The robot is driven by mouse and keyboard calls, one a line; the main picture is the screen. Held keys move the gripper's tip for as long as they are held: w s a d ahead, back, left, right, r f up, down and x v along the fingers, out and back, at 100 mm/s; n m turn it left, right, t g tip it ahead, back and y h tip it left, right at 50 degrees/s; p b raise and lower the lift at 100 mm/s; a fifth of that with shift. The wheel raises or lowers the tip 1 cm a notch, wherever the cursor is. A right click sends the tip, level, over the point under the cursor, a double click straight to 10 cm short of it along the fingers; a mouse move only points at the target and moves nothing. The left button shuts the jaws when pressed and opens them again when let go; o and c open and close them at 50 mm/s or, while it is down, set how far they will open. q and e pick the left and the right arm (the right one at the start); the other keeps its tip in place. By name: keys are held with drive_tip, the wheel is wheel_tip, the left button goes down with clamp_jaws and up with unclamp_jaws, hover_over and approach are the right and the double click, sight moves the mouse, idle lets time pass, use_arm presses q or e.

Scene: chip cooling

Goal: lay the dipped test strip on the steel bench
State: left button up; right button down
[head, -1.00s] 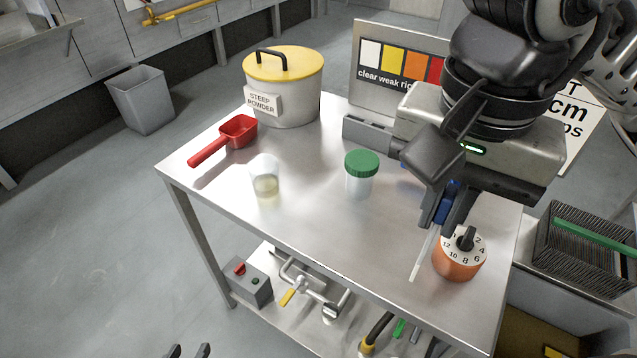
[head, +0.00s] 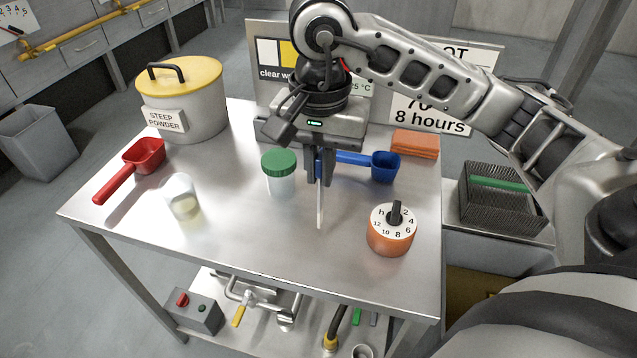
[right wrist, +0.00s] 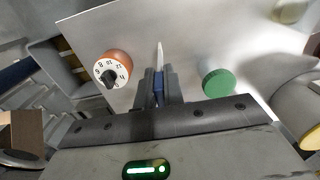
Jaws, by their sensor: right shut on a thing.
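My right gripper (head: 320,178) is shut on a thin white test strip (head: 320,208) with a blue upper end, which shows between the fingers in the right wrist view (right wrist: 158,88). The strip points down over the steel bench (head: 250,245), between the green-lidded jar (head: 280,175) and the orange timer (head: 391,230). I cannot tell whether its tip touches the bench. A clear cup (head: 181,194) with pale yellowish liquid stands on the left of the bench. My left gripper is out of view.
A blue scoop (head: 384,167) lies behind my right gripper. The yellow-lidded steep powder tub (head: 182,105) and a red scoop (head: 143,160) are at the left. A colour chart (head: 268,52) stands at the back, an orange block (head: 415,144) at the back right. The bench front is clear.

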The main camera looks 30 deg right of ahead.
sight(319, 185)
drive_tip(key=f, duration=0.3)
drive_tip(key=shift+w+d+f, duration=0.1)
drive_tip(key=shift+w+f, duration=0.1)
drive_tip(key=shift+w, duration=0.05)
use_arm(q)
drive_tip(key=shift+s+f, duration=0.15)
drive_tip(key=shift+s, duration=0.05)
use_arm(e)
drive_tip(key=shift+f, duration=0.15)
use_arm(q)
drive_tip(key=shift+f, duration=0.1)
use_arm(e)
drive_tip(key=shift+f, duration=0.1)
drive_tip(key=shift+f, duration=0.15)
drive_tip(key=c, duration=1.5)
unclamp_jaws()
